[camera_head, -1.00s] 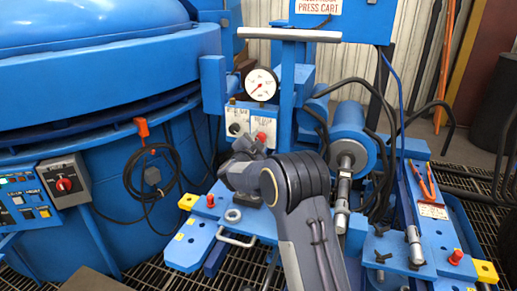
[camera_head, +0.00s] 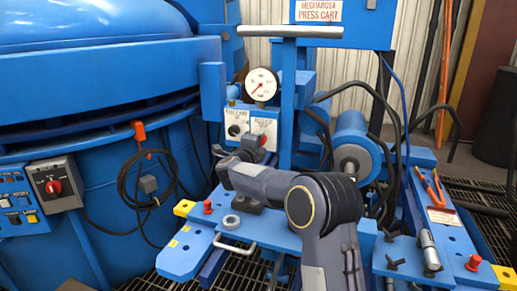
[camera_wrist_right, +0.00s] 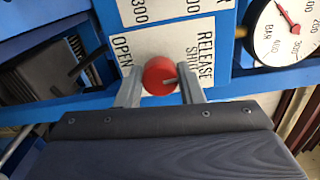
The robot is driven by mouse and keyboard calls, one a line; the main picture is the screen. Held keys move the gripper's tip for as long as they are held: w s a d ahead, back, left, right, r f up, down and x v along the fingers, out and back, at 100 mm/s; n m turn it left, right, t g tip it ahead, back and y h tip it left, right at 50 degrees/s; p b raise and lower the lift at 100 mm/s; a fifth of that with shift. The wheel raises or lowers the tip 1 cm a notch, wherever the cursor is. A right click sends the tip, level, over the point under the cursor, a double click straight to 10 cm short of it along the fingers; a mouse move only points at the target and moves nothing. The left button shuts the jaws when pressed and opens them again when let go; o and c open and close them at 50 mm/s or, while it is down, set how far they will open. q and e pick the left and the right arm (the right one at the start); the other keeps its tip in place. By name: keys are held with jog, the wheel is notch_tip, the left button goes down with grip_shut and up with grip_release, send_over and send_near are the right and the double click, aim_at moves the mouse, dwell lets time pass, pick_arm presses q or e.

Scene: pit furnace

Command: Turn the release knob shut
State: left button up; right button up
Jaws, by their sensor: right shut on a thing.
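The release knob is a round red knob (camera_wrist_right: 159,76) on a white plate (camera_wrist_right: 172,42) printed OPEN and RELEASE SHUT, seen in the right wrist view. My right gripper (camera_wrist_right: 160,92) is shut on it, one finger on each side. A small grey mark shows at the knob's right side, toward the word SHUT. In the head view the red knob (camera_head: 262,139) shows just above my right gripper (camera_head: 257,150), which partly hides the plate. My left gripper is not in view.
A pressure gauge (camera_head: 262,84) sits above the plate, its needle low. A second plate with a dark knob (camera_head: 234,130) is just left. A blue cylinder (camera_head: 352,150) and hoses stand right of my arm. A T-handled post (camera_head: 288,95) rises behind.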

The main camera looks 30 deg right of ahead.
jog(key=shift+f+m+b, duration=0.1)
jog(key=shift+m+b, duration=0.25)
jog(key=shift+m, duration=0.15)
jog(key=o, duration=1)
jog(key=p+v, duration=0.1)
jog(key=v, duration=0.7)
